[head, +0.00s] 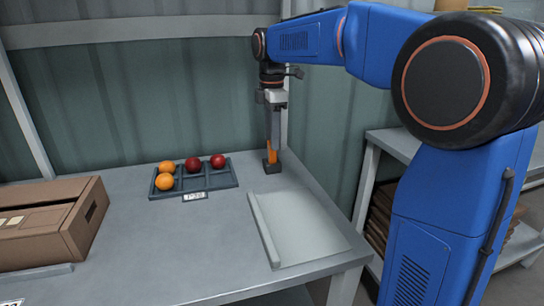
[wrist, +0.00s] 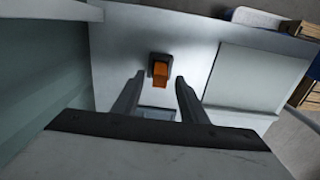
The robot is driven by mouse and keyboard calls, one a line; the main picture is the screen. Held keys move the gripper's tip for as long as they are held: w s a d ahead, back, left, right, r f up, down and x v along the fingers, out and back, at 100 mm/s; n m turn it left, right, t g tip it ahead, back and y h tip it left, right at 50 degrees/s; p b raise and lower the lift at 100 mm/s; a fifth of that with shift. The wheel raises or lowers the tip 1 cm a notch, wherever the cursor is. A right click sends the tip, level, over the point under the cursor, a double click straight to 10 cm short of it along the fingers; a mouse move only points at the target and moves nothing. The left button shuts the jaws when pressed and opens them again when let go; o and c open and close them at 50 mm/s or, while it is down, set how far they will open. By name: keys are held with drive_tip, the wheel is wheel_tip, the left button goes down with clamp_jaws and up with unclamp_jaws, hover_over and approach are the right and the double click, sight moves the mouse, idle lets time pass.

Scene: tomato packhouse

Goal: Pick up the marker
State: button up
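The marker (head: 272,157) is orange and stands upright in a small dark holder (head: 271,169) near the back right of the table. In the wrist view the marker (wrist: 160,76) is seen from above in its dark holder (wrist: 161,58). My gripper (head: 272,139) points down at the marker from above. In the wrist view my gripper (wrist: 159,78) is open, with its two fingertips apart and the marker appearing between them. No finger is seen touching the marker. I cannot tell exactly how deep the fingertips reach along it.
A dark divided tray (head: 216,184) left of the holder has two orange and two red tomatoes. A pale sloped board (head: 300,228) lies front right. A cardboard box (head: 45,225) sits at left. The wall is close behind. The table's (head: 150,255) front middle is clear.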

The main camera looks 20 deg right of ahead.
drive_tip(key=shift+f, duration=1.1)
clamp_jaws()
wheel_tip(320, 180, up, 15)
idle(0.9)
drive_tip(key=shift+d, duration=0.1)
